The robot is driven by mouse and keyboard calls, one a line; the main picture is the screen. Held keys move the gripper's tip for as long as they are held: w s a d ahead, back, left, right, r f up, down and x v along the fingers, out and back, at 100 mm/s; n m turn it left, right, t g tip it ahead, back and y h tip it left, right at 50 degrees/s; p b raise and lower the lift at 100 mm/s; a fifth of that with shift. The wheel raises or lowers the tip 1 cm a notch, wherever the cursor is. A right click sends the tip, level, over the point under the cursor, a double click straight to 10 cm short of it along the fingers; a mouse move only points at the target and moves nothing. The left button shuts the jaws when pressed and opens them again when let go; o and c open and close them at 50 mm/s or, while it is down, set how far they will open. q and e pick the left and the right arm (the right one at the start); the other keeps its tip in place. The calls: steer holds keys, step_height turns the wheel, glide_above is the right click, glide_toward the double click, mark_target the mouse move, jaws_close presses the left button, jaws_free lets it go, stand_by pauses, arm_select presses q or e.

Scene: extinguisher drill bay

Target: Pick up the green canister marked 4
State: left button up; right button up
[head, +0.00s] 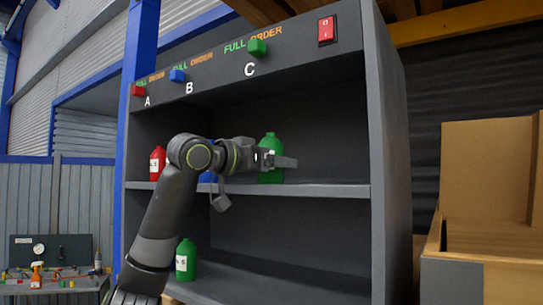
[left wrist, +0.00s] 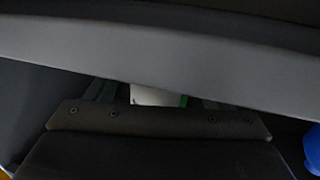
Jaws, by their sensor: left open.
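A green canister (head: 271,143) stands upright on the upper shelf (head: 330,190) below the letter C. Its number is hidden in the head view. My left gripper (head: 279,160) is open at this canister, with its fingers at body height; I cannot tell if they touch it. In the left wrist view a white label (left wrist: 150,96) with a sliver of green beside it shows between the fingers, and no number is readable. Another green canister (head: 186,258), its label seeming to read 5, stands on the lower shelf. My right gripper is not in view.
A red canister (head: 157,163) and a partly hidden blue canister (head: 207,177) stand left on the upper shelf; blue (left wrist: 313,148) also shows in the left wrist view. The cabinet side wall (head: 390,160) bounds the right. A cardboard box (head: 490,180) is beyond it.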

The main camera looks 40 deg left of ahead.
arm_select(q)
steer(key=shift+s, duration=0.15)
steer(key=shift+c, duration=0.2)
steer(key=shift+c, duration=1.2)
steer(key=c, duration=1)
steer(key=shift+r, duration=0.1)
